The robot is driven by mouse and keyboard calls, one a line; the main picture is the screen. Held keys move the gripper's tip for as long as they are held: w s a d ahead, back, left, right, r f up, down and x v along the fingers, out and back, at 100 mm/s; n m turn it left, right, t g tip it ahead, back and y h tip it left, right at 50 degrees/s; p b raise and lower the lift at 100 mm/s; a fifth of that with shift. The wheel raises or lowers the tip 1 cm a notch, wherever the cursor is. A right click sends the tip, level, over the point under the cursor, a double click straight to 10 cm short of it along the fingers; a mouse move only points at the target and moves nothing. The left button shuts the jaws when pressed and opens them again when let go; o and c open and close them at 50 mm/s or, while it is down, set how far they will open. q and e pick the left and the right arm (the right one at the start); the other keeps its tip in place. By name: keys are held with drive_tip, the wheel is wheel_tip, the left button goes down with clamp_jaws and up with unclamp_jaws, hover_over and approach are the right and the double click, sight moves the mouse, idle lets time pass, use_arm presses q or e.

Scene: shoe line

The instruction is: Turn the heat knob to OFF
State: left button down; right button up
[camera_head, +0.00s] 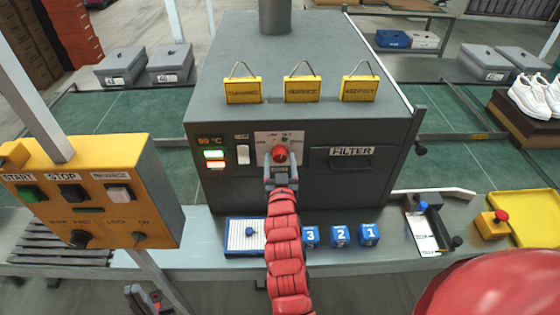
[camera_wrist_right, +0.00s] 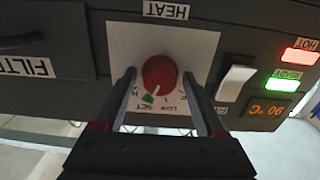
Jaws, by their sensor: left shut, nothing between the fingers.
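The red heat knob (camera_head: 280,154) sits on a white dial plate on the front of the dark grey machine (camera_head: 230,120). In the right wrist view the knob (camera_wrist_right: 159,72) appears upside down, with a white mark toward the green patch by SET. LOW is printed beside SET; I cannot read OFF clearly. My right gripper (camera_head: 281,160) is at the dial, and its fingers (camera_wrist_right: 159,77) stand apart on either side of the knob, with gaps visible. My left gripper (camera_head: 140,296) is shut and empty, low at the left, partly cut off.
A white rocker switch (camera_head: 243,154) and lit lamps (camera_head: 214,154) are beside the dial; the display (camera_wrist_right: 270,108) seems to read 90 °C. A FILTER drawer (camera_head: 350,158) is on the other side. A yellow control box (camera_head: 90,195) stands at left. Blue numbered blocks (camera_head: 340,235) lie below.

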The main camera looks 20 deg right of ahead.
clamp_jaws()
drive_tip(key=n+b, duration=0.2)
drive_tip(key=n, duration=0.1)
drive_tip(key=shift+b, duration=0.3)
drive_tip(key=n+b, duration=0.1)
drive_tip(key=n, duration=0.7)
drive_tip(key=shift+r+n+b, duration=0.1)
drive_tip(key=shift+n+b, duration=0.2)
drive_tip(key=shift+b, duration=0.05)
drive_tip(key=n, duration=0.4)
drive_tip(key=shift+d, duration=0.1)
drive_tip(key=shift+n, duration=0.3)
